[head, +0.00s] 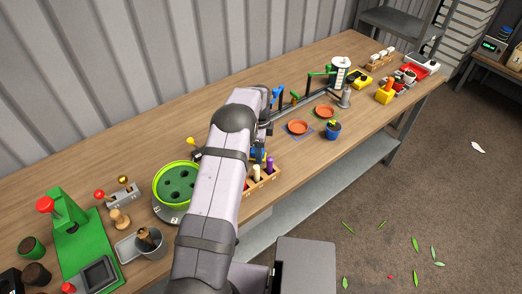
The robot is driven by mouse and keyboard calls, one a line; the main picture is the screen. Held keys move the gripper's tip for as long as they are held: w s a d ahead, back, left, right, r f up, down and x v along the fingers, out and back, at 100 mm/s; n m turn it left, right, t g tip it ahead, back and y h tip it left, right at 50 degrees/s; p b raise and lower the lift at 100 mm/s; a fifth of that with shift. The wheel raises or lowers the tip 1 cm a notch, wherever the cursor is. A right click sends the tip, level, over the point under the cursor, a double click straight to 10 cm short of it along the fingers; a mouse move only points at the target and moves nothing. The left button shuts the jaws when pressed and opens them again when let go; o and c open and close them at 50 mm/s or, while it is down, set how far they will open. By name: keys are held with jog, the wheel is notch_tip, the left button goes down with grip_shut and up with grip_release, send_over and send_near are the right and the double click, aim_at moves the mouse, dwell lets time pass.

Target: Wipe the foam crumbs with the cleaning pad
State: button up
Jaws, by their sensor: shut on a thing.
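My arm rises from the bottom centre of the head view and bends over the workbench (130,143). My gripper is hidden behind the arm, so neither its fingers nor anything in them shows. I cannot make out a cleaning pad or any foam crumbs on the visible parts of the bench.
Left of my arm stand a green press (66,222), a round green-rimmed holder (160,180) and a metal tin (150,243). To the right are a wooden rack (265,183), orange saucers (297,127) and a blue pot (333,131). Free wood lies along the back wall.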

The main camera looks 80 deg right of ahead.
jog(key=shift+w+a+p, duration=1.2)
jog(key=shift+w+a, duration=1.8)
jog(key=shift+a, duration=0.05)
notch_tip(320, 180, up, 8)
jog(key=p, duration=0.5)
jog(key=shift+r, duration=0.1)
